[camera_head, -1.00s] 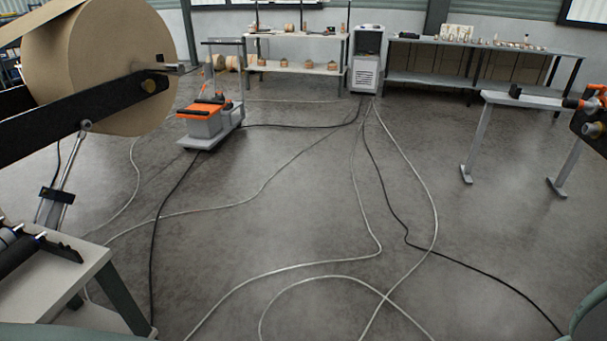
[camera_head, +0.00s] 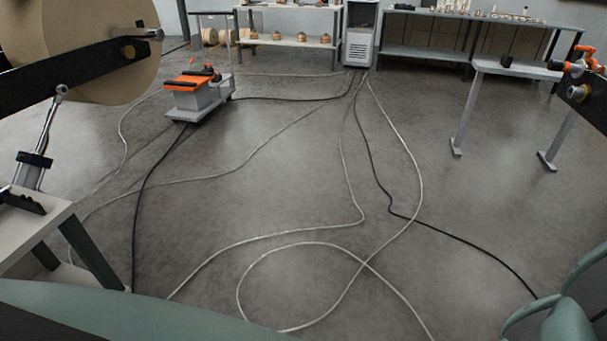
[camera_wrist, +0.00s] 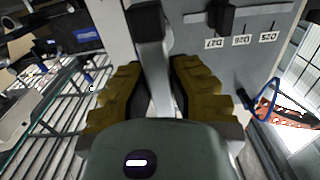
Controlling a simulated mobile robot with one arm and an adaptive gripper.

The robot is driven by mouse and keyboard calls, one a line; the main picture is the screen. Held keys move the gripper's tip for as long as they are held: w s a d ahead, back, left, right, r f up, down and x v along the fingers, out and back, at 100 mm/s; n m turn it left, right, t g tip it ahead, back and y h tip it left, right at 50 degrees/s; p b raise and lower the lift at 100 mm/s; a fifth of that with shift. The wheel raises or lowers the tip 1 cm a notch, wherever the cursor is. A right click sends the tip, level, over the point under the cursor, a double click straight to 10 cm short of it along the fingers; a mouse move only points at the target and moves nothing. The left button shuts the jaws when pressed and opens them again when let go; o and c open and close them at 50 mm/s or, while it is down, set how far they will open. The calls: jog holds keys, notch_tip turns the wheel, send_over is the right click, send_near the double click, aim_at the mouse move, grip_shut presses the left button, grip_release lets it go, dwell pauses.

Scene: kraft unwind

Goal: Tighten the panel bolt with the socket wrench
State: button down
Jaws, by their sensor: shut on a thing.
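My gripper (camera_wrist: 157,78) shows in the wrist view, with two yellow-brown padded fingers. It is shut on a grey metal bar with a dark end piece (camera_wrist: 146,20), which runs up between the fingers. This is likely the socket wrench, but its socket end cannot be made out. A pale grey panel (camera_wrist: 205,42) with several upside-down labels lies beyond the fingers. I cannot pick out the panel bolt in either view. The gripper does not show in the head view.
Left stands a large kraft roll (camera_head: 95,50) on a dark arm. An orange-and-grey cart (camera_head: 197,95) stands behind. Cables (camera_head: 300,243) loop over the otherwise open floor. A grey table (camera_head: 490,68) stands right. Shelves (camera_head: 290,42) line the back. The wrist view shows a wire rack (camera_wrist: 62,105).

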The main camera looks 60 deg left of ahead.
jog(key=shift+x, duration=1.7)
jog(key=shift+w+d+r, duration=0.1)
jog(key=shift+w, duration=0.05)
jog(key=shift+w+d+b, duration=0.4)
jog(key=shift+d+b, duration=0.05)
jog(key=shift+b, duration=0.65)
dwell(1.4)
